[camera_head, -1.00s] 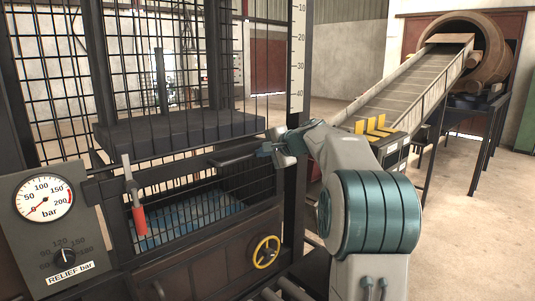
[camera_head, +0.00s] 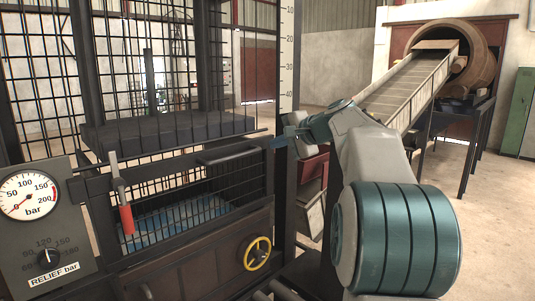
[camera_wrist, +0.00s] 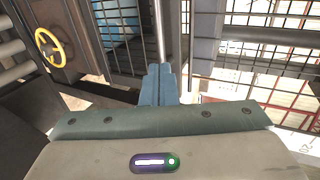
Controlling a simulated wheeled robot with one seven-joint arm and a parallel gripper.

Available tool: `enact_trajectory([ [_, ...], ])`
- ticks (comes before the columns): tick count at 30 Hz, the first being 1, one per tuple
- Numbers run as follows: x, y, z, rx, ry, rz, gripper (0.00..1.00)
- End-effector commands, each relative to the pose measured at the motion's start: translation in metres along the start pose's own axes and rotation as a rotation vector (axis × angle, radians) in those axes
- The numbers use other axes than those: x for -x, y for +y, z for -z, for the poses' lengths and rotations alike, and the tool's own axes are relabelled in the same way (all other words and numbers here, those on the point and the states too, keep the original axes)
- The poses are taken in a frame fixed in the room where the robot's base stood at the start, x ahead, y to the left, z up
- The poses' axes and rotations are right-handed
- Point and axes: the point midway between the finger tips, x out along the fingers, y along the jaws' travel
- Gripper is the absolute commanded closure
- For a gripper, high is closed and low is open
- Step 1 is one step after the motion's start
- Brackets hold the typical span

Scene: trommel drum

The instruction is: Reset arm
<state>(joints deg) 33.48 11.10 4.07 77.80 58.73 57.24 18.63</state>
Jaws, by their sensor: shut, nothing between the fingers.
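My gripper (camera_head: 282,137) is near the right post of the caged press in the head view, at the end of my bent arm. It also shows in the wrist view (camera_wrist: 160,72), where its two blue fingers are together with nothing held between them. A round metal bar (camera_wrist: 161,30) runs just past the fingertips; I cannot tell whether they touch it. In the head view a dark horizontal handle bar (camera_head: 232,155) on the press front is to the left of my gripper, apart from it.
The press front carries a red-handled lever (camera_head: 126,219), a yellow handwheel (camera_head: 257,253) and a gauge panel with a relief knob (camera_head: 47,258). A conveyor (camera_head: 412,88) rises to a trommel drum (camera_head: 455,50) at the back right. Open floor (camera_head: 490,215) lies to the right.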

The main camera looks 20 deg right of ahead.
Motion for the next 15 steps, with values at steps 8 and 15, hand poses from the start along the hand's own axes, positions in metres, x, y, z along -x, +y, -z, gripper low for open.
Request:
enact_trajectory([
  [8,0.025,-0.001,0.002,-0.001,0.003,0.0,1.0],
  [15,0.021,0.011,-0.02,0.037,-0.011,-0.051,1.0],
])
